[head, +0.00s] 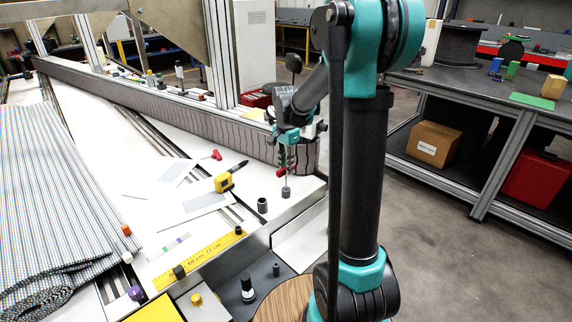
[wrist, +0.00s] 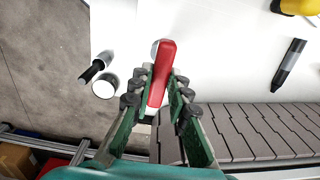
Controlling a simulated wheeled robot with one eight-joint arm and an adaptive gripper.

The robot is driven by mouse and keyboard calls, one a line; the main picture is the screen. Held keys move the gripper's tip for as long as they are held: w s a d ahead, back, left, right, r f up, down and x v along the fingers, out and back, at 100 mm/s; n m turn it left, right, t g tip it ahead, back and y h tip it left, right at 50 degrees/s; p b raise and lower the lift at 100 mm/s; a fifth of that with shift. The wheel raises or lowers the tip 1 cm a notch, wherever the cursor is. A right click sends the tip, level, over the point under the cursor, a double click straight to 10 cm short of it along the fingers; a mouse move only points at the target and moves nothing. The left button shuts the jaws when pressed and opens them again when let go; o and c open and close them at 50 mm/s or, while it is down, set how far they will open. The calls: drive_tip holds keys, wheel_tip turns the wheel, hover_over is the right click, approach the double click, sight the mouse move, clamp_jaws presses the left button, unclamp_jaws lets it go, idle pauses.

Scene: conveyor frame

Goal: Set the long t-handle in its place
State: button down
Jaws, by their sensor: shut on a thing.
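My gripper (head: 287,163) is above the white worktop, close to its right end. In the wrist view its fingers (wrist: 157,88) are closed on both sides of a red t-handle (wrist: 161,70). In the head view the red grip of this t-handle (head: 281,173) shows below the fingers. A thin shaft runs down towards a small grey round piece (head: 286,192); I cannot tell whether the shaft is in it or only above it. A dark hollow cylinder (head: 262,204) stands to the left. Another red-handled tool (head: 216,154) lies farther back on the worktop.
A yellow tape measure (head: 223,182) and a black marker (head: 238,166) lie left of my gripper. A grey segmented belt (head: 200,119) curves close behind it. A yellow ruler (head: 200,260) lies near the front. White worktop between these is partly clear.

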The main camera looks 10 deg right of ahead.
drive_tip(key=shift+f, duration=0.15)
drive_tip(key=c, duration=1.4)
unclamp_jaws()
drive_tip(key=shift+o, duration=0.2)
wheel_tip(320, 180, up, 12)
drive_tip(key=shift+s+f, duration=0.1)
drive_tip(key=s+d+f+n+t, duration=0.2)
drive_tip(key=s+f+n, duration=0.3)
drive_tip(key=s+f, duration=0.4)
drive_tip(key=s+d+f+n+t, duration=0.2)
drive_tip(key=s+f+n, duration=0.4)
drive_tip(key=s, duration=0.7)
wheel_tip(320, 180, down, 3)
drive_tip(key=shift+s+r, duration=0.15)
drive_tip(key=shift+s, duration=0.25)
